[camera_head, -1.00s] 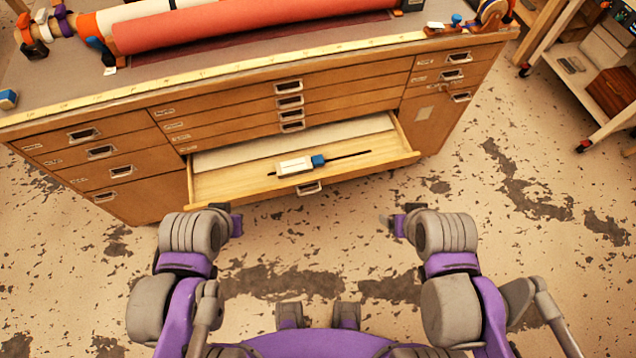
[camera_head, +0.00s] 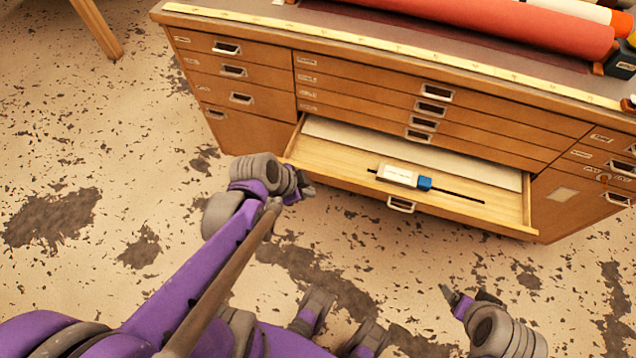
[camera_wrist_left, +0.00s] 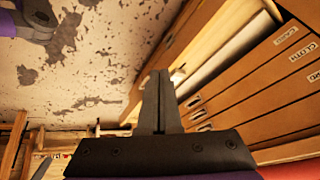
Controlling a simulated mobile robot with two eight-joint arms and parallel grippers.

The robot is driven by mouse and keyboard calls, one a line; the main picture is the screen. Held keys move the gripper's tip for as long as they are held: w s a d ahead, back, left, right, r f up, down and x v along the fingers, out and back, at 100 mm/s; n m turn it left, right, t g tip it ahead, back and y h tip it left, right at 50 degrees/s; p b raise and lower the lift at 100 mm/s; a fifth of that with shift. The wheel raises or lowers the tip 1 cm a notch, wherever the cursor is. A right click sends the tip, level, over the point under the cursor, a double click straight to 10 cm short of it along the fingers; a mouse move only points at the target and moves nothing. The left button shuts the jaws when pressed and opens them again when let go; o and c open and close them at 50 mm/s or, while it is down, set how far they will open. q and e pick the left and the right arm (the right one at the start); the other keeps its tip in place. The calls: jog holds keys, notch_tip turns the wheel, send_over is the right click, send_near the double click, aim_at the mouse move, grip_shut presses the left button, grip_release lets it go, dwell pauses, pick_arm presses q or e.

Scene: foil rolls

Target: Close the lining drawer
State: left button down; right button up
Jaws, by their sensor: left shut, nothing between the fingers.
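The lining drawer (camera_head: 340,162) is the open wide bottom drawer of the wooden cabinet. It sticks out at the front and holds a pale sheet and a white and blue tool with a dark rod (camera_head: 403,177). Its metal handle (camera_head: 401,204) is on the middle of its front. My left gripper (camera_head: 306,191) is shut and empty, near the drawer's left front corner; I cannot tell whether it touches. In the left wrist view its fingers (camera_wrist_left: 158,100) are together, with the cabinet fronts beyond. My right gripper (camera_head: 447,292) is in front of the drawer, apart from it; its fingers are too small to judge.
Several shut drawers (camera_head: 430,108) lie above the open one. A red roll (camera_head: 500,25) lies on the cabinet top. A wooden leg (camera_head: 97,28) stands at the back left. The worn floor (camera_head: 110,150) is clear left of the cabinet and in front of it.

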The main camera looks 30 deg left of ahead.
pick_arm(q)
jog(key=w+a+f+m+t+h+b, duration=0.1)
jog(key=w+a+f+m+t+b, duration=0.2)
jog(key=a+f+m, duration=0.4)
jog(key=shift+n+g, duration=0.7)
jog(key=b+x, duration=0.1)
jog(key=x, duration=0.3)
jog(key=w+b+x, duration=0.1)
jog(key=b+x, duration=0.1)
jog(key=x, duration=0.2)
jog(key=w+r+b+x, duration=0.1)
jog(key=b+x, duration=0.1)
jog(key=x, duration=0.2)
jog(key=shift+w+a+f, duration=0.15)
pick_arm(e)
notch_tip(320, 180, down, 11)
jog(key=w, duration=0.1)
jog(key=shift+a+g, duration=0.3)
jog(key=shift+a, duration=0.05)
pick_arm(q)
jog(key=shift+w, duration=0.1)
jog(key=p, duration=0.1)
send_over(335, 144)
jog(key=shift+a, duration=0.15)
pick_arm(e)
jog(key=shift+s+r, duration=0.1)
jog(key=shift+r, duration=0.65)
